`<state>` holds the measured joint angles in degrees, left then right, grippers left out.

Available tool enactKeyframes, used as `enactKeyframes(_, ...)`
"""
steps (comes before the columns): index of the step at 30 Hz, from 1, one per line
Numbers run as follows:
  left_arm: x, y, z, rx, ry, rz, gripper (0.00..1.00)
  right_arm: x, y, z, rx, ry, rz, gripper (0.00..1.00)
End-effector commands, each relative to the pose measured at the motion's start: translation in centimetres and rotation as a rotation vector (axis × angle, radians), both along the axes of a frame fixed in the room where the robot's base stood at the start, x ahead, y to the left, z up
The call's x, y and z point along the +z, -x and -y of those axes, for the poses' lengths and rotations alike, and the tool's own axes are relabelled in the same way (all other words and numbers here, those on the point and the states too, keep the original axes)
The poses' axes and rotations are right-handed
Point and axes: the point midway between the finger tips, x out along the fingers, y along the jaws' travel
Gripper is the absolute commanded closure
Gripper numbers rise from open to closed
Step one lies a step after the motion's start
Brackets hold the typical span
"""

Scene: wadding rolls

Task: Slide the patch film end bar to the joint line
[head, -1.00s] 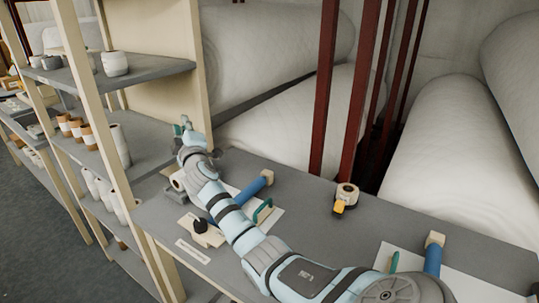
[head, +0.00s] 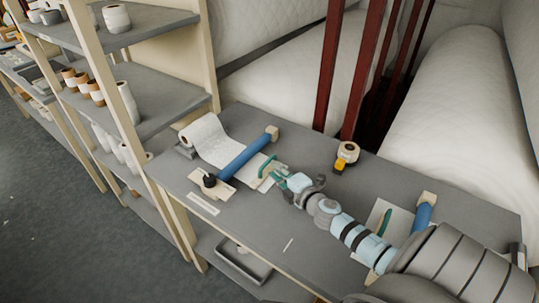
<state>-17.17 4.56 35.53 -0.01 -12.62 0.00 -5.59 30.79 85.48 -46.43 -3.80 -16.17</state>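A white wadding roll (head: 185,137) lies at the left end of the grey table, its loose sheet (head: 212,134) running to a blue bar (head: 245,152) with a cream end block. A white film sheet (head: 262,184) lies to the right of the blue bar, with a green handle-like bar (head: 264,166) on it; I cannot tell for certain that this is the end bar. My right gripper (head: 276,177) is low over the sheet, right beside the green bar. Its teal fingers overlap that bar, so grip or contact is unclear. My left gripper is not in view.
A tape roll with a yellow part (head: 346,155) stands at the back. A second blue bar (head: 422,217) and green bar (head: 384,222) lie at right, partly behind my arm. A black knob on a cream block (head: 209,181) is at left.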

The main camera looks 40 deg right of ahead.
Motion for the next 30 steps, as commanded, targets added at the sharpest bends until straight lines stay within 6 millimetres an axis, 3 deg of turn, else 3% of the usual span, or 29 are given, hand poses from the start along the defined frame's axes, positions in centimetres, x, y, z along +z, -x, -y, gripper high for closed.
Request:
enactKeyframes(3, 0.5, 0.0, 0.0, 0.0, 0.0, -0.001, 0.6, -0.3, -2.8, 0.3, -0.002, -0.001, 0.001, 0.8)
enactKeyframes(9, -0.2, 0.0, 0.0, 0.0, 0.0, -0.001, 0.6, -1.2, -5.5, 0.6, -0.001, -0.001, -0.001, 0.8)
enactKeyframes(20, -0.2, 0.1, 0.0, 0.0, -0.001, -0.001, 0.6, -1.3, -6.2, 0.6, 0.001, 0.0, -0.002, 0.8)
enactKeyframes(24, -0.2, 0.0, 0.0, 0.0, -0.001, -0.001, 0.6, -1.3, -6.2, 0.7, 0.0, 0.0, -0.002, 1.0)
enactKeyframes(30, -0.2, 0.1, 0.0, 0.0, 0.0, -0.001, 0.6, -1.3, -6.1, 0.7, 0.0, 0.001, -0.002, 1.0)
